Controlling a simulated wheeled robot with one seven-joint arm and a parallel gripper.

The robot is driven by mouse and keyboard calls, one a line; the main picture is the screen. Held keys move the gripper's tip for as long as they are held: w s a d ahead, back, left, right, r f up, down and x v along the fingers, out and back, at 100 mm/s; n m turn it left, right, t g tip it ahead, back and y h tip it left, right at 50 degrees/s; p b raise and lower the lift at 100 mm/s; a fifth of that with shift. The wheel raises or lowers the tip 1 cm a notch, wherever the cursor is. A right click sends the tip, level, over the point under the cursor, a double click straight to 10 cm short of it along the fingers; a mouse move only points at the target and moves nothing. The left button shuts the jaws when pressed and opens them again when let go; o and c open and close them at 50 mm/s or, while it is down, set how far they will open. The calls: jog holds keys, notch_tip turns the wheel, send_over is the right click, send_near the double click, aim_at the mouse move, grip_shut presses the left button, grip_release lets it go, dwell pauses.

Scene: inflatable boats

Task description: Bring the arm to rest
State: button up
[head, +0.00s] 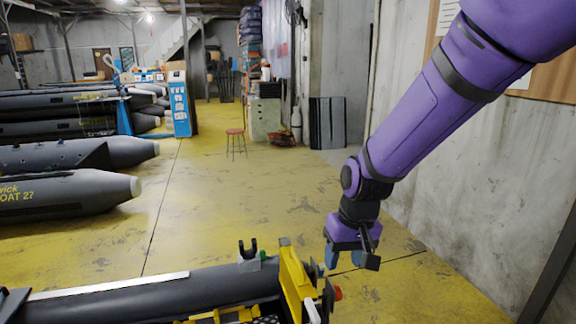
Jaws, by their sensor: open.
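My purple arm reaches in from the upper right and hangs down in the head view. My gripper (347,262) is at its lower end, pointing down, with blue-grey fingers. It is open and I see nothing between the fingers. It is just right of the yellow end frame (293,282) of a dark inflatable boat (160,301) in the foreground. I cannot tell whether the gripper touches anything there.
Several dark boats (70,192) lie at the left. A red-topped stool (235,134) stands mid-floor, with a grey drawer cabinet (265,115) behind it. A concrete wall (460,170) runs close on the right. The middle of the yellow floor (220,200) is clear.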

jog(key=s+d+r+m+t, duration=0.15)
jog(key=s+d+r, duration=0.45)
jog(key=d+r, duration=0.6)
jog(key=s+d+r+t, duration=0.1)
jog(key=s+d+r, duration=0.2)
jog(key=s, duration=0.3)
jog(key=s+d+r+t+h, duration=0.1)
jog(key=s+d+r+t, duration=0.1)
jog(key=s, duration=0.4)
jog(key=shift+d+r+m, duration=0.45)
jog(key=shift+d+r, duration=0.35)
jog(key=shift+d, duration=0.1)
